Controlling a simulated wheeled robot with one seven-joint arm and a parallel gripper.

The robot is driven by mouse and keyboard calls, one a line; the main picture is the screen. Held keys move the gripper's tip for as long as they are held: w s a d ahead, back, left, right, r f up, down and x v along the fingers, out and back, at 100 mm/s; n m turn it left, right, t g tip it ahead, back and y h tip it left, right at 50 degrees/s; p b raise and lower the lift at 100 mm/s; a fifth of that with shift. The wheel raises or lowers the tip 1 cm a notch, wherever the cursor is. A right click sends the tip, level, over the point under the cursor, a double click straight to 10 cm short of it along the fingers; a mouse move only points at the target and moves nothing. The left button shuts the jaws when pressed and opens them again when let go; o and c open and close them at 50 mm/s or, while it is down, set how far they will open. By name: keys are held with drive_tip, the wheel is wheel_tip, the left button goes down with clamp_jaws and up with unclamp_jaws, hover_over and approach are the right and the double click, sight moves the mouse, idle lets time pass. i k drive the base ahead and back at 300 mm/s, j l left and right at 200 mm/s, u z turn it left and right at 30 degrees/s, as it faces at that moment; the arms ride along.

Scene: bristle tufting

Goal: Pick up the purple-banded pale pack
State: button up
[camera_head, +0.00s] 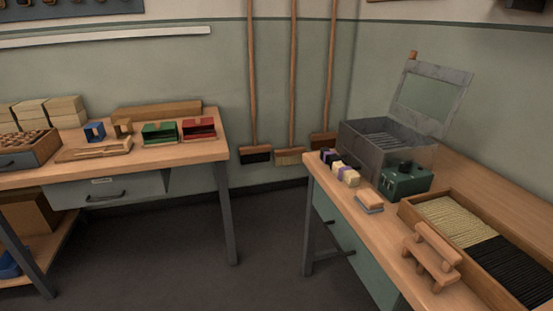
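The purple-banded pale pack (339,168) appears to be the middle one of a short row of small packs on the right bench (383,223), near its left edge. A darker pack (328,156) sits behind it. Another pale pack (351,178) sits in front of it, close by. The packs are small here, so the exact colours of their bands and whether they touch are hard to tell. My gripper is not in view.
Beside the packs stand a grey metal box (385,152) with its lid raised and a green device (405,181). A small wooden block (369,200) and a bristle tray (410,207) lie nearer. Open floor (180,260) separates this bench from the left table (195,152).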

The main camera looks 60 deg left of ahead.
sight(347, 174)
drive_tip(key=u, duration=1.3)
